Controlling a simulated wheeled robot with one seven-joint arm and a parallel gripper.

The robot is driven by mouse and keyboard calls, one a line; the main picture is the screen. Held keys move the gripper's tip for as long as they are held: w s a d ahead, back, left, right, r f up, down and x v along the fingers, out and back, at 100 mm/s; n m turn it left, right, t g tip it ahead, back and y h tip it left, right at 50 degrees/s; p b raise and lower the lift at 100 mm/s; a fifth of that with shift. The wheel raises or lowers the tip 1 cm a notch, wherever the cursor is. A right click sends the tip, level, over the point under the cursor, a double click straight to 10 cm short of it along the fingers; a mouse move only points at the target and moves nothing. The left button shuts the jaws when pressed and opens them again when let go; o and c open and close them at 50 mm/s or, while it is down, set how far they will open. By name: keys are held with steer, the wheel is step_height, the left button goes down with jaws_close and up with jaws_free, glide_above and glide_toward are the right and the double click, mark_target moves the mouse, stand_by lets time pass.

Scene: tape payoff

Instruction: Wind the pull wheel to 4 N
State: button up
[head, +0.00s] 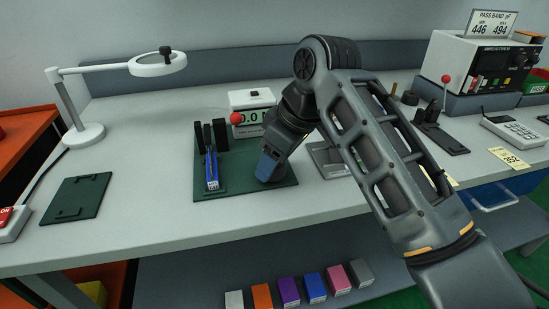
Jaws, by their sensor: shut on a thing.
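A dark green base plate (218,184) lies on the bench and carries black upright posts (220,134) and a blue-and-white part (211,172). Behind it a white meter (250,97) has a greenish display; "0.0" seems to show, partly covered by my arm. A red ball knob (237,118) stands in front of the meter. My gripper (267,172) points down over the right part of the plate. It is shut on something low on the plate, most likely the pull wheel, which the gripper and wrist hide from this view.
A magnifier lamp (158,66) and a second green plate (77,198) are at left. At right are a black lever press (440,132), a calculator-like box (512,132) and a large instrument (485,65). The bench front left of my arm is clear.

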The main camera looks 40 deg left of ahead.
steer(key=c, duration=0.3)
steer(key=shift+r+m+p, duration=0.1)
steer(key=shift+m+p, duration=0.2)
steer(key=shift+p, duration=0.2)
steer(key=p, duration=0.1)
steer(key=m+p, duration=0.1)
steer(key=shift+s+r+m+t+p, duration=0.15)
steer(key=shift+m+t+p, duration=0.15)
steer(key=shift+t+p, duration=0.1)
steer(key=m+t+p, duration=0.1)
steer(key=m+p, duration=0.1)
steer(key=p, duration=0.1)
steer(key=shift+m+p, duration=0.3)
steer(key=shift+p, duration=0.05)
steer(key=m+t+h+p, duration=0.1)
steer(key=m+p, duration=0.3)
steer(key=p, duration=0.1)
steer(key=m+p, duration=0.1)
steer(key=m, duration=0.1)
steer(key=m+t+h+p, duration=0.1)
steer(key=m, duration=0.1)
steer(key=shift+a+f+t, duration=0.1)
steer(key=shift+f+t, duration=0.1)
steer(key=shift+t, duration=0.1)
steer(key=shift+m+p, duration=0.35)
steer(key=shift+m, duration=0.15)
